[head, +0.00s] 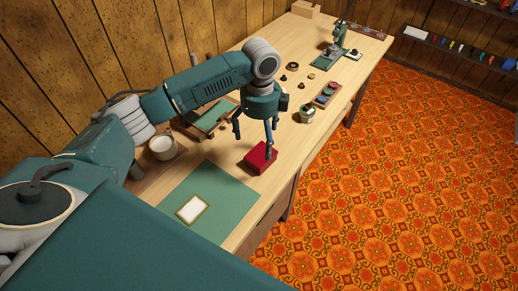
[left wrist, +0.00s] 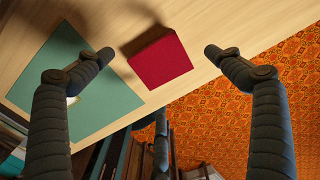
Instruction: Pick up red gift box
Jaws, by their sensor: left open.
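The red gift box (head: 260,157) sits on the wooden table at the back right corner of a green mat, near the table's front edge. In the left wrist view the red box (left wrist: 160,61) lies between the two fingers, nearer the top of the picture. My left gripper (head: 254,146) is open, pointing down above the box, with its fingers apart and nothing held. The fingers also show wide apart in the left wrist view (left wrist: 159,52). I cannot tell whether a fingertip touches the box.
The green mat (head: 222,185) holds a white framed card (head: 193,209). A white cup (head: 163,147) stands to the left. A green-topped jar (head: 307,114), a small tray (head: 326,95) and a green press-like tool (head: 338,45) stand farther along the table. Patterned carpet lies right of the table.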

